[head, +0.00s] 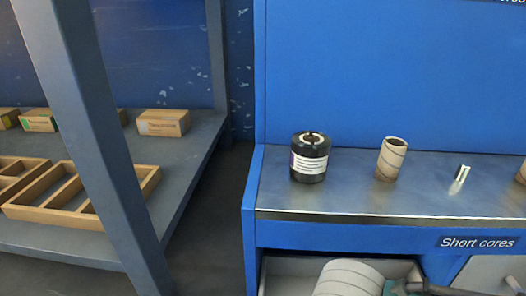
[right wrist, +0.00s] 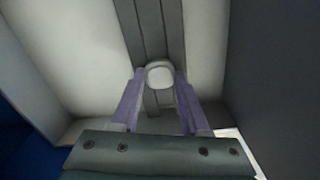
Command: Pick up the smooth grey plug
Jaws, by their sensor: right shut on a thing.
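The smooth grey plug (right wrist: 160,74) shows in the right wrist view as a pale, rounded piece between the purple fingertips. My right gripper (right wrist: 157,85) is shut on it, with a finger against each side. The gripper is inside a light-walled bin. In the head view my right arm is low at the bottom edge, in the open bin below the shelf, and the plug cannot be made out there. My left gripper is in neither view.
A blue bench (head: 345,203) holds a black labelled jar (head: 310,160), a brown cardboard core (head: 391,160) and a small shiny metal cylinder (head: 461,174). A "Short cores" label (head: 478,242) is on its front. Bin walls (right wrist: 205,60) stand close around the gripper.

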